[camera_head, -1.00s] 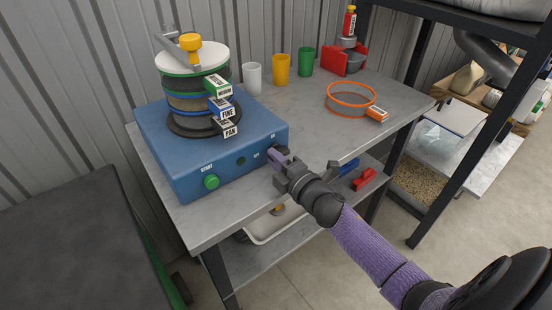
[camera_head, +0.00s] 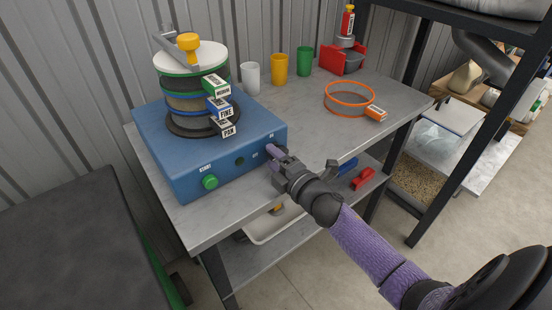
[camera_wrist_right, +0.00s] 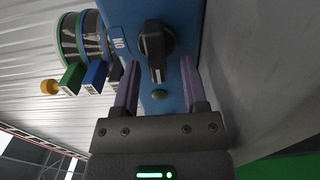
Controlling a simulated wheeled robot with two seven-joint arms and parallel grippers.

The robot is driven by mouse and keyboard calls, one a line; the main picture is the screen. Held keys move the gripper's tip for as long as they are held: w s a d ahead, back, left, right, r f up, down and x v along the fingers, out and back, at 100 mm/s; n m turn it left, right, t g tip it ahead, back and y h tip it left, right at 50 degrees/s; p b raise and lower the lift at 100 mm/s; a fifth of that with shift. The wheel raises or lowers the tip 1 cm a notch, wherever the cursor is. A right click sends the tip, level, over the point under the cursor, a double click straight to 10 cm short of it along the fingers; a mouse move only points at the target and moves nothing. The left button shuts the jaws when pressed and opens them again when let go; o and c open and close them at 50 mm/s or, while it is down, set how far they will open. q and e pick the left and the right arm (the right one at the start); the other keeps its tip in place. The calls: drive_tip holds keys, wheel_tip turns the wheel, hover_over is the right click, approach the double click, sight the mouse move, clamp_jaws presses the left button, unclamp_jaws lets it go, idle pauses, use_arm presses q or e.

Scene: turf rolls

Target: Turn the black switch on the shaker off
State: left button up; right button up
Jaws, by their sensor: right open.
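The blue shaker (camera_head: 225,160) stands on the grey table with a stack of sieves (camera_head: 195,90) on top. Its front panel has a green start button (camera_head: 210,182). The black switch (camera_wrist_right: 156,42) shows in the right wrist view as a round knob with a handle on the blue panel; in the head view my gripper hides it. My right gripper (camera_head: 272,152) is at the right end of the shaker's front. In the right wrist view its two purple fingers (camera_wrist_right: 158,88) are apart, on either side of the knob's handle end, with a gap on both sides. My left gripper is not in view.
White, yellow and green cups (camera_head: 280,69) stand at the table's back. An orange-rimmed sieve (camera_head: 349,98) lies on the right, and a red holder (camera_head: 342,60) stands behind it. A lower shelf holds a white tray (camera_head: 272,228) and a red item (camera_head: 363,179). A black shelf post (camera_head: 470,130) rises at right.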

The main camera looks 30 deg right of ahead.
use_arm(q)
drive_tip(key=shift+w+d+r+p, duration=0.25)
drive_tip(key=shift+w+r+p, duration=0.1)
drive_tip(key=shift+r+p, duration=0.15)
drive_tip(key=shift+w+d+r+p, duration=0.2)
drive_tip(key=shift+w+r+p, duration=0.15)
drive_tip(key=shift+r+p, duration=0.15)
use_arm(e)
drive_tip(key=s, duration=1)
drive_tip(key=shift+d, duration=0.4)
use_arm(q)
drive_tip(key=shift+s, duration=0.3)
